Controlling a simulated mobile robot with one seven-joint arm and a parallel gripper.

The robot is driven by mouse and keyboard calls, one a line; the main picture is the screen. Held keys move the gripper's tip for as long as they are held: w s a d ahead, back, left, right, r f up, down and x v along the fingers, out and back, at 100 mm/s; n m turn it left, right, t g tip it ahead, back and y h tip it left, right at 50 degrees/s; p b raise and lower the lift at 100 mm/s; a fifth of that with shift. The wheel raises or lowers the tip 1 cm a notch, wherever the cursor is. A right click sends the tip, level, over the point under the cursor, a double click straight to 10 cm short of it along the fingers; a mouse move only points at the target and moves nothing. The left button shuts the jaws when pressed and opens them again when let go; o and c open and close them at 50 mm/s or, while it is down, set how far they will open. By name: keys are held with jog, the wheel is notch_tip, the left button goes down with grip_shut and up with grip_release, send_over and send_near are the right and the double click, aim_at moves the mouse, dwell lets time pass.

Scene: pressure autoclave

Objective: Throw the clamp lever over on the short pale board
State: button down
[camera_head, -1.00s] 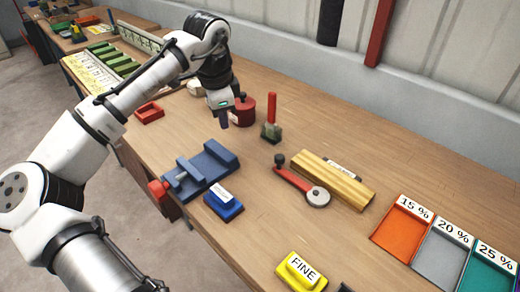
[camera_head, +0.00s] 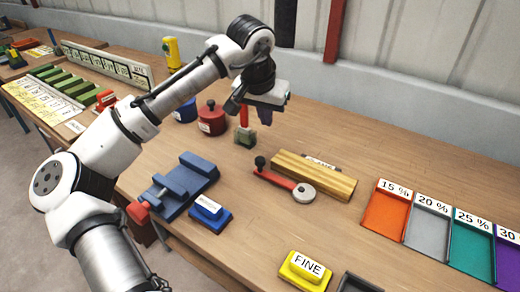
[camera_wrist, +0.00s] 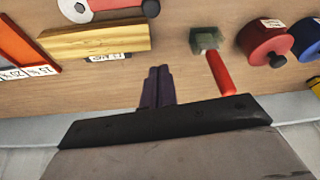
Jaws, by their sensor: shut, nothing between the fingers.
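A red upright lever (camera_head: 244,115) stands on a small grey-green base (camera_head: 245,137) on the bench; the wrist view shows the lever (camera_wrist: 220,72) and its base (camera_wrist: 205,40). A short yellowish wooden board (camera_head: 312,176) lies to its right with a partly hidden label behind it; it also shows in the wrist view (camera_wrist: 95,42). My gripper (camera_head: 266,117) is above the bench, just right of the lever, partly in front of its upper end. Its dark purple fingers (camera_wrist: 157,88) are together and empty, between board and lever in the wrist view.
A red crank arm with a grey disc (camera_head: 303,192) lies before the board. A red pot (camera_head: 211,119) and blue pot (camera_head: 186,112) stand left of the lever. A blue vise (camera_head: 180,185), blue block (camera_head: 209,214) and yellow FINE block (camera_head: 304,270) lie nearer. Coloured trays (camera_head: 384,215) are right.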

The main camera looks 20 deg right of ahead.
jog(key=shift+f, duration=0.1)
jog(key=p+x, duration=0.1)
jog(key=x, duration=0.7)
jog(key=shift+w+f, duration=0.1)
jog(key=shift+f, duration=0.2)
jog(key=shift+s+a+f+p, duration=0.35)
jog(key=shift+s+a+p, duration=0.1)
jog(key=shift+s+a, duration=0.2)
jog(key=shift+s+a+f+p, duration=0.4)
jog(key=shift+s+a, duration=0.15)
jog(key=shift+s, duration=0.1)
jog(key=shift+r, duration=0.1)
jog(key=shift+a, duration=0.1)
